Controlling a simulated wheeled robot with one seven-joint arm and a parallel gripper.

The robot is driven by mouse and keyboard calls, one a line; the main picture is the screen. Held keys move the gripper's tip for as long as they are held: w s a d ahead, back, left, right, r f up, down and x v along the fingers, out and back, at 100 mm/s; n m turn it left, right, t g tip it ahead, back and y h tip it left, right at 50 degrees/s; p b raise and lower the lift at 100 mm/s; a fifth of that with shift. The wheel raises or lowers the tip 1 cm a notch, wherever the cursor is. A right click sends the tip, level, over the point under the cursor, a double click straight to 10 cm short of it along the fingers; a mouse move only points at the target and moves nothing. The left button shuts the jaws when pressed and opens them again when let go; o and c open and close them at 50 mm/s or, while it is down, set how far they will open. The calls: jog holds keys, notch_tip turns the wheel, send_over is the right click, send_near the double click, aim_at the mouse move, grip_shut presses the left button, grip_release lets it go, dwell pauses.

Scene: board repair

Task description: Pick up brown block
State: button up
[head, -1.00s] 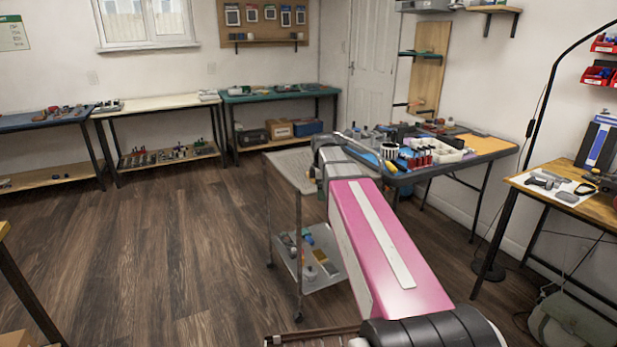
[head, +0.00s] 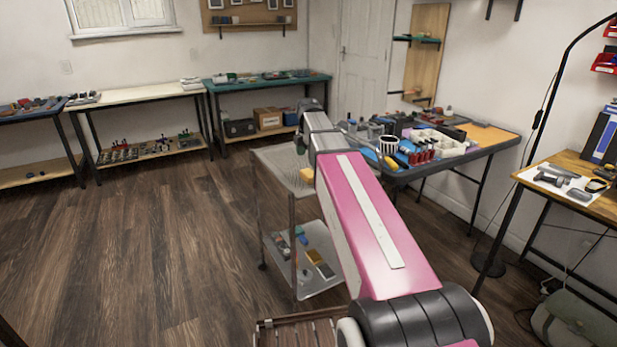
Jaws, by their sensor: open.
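No block is clearly brown in the head view. A small dark brownish piece (head: 326,271) lies on the lower shelf of the wire cart (head: 330,287), beside a yellow-orange block (head: 314,257). It is too small to tell whether it is the brown block. A small yellow thing (head: 306,174) shows at the cart's top, beside my arm. My pink arm reaches forward over the cart's right side and hides part of it. My gripper cannot be made out beyond the grey wrist end.
A wooden bench (head: 570,178) and a lamp pole are at the right. Benches line the back wall. The wooden floor (head: 150,240) at the left is clear.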

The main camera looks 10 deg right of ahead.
aim_at(307, 173)
notch_tip(307, 173, down, 8)
jog(key=shift+s+a+f, duration=0.1)
jog(key=shift+s+a, duration=0.05)
jog(key=c, duration=0.9)
jog(key=shift+r, duration=0.6)
notch_tip(307, 173, up, 4)
jog(key=shift+f, duration=0.25)
jog(key=s+a+r, duration=0.2)
jog(key=a, duration=0.1)
jog(key=s+a+r, duration=0.2)
jog(key=a, duration=0.1)
jog(key=s+a+r, duration=0.2)
jog(key=a, duration=0.2)
jog(key=shift+r, duration=0.25)
jog(key=shift+o, duration=0.7)
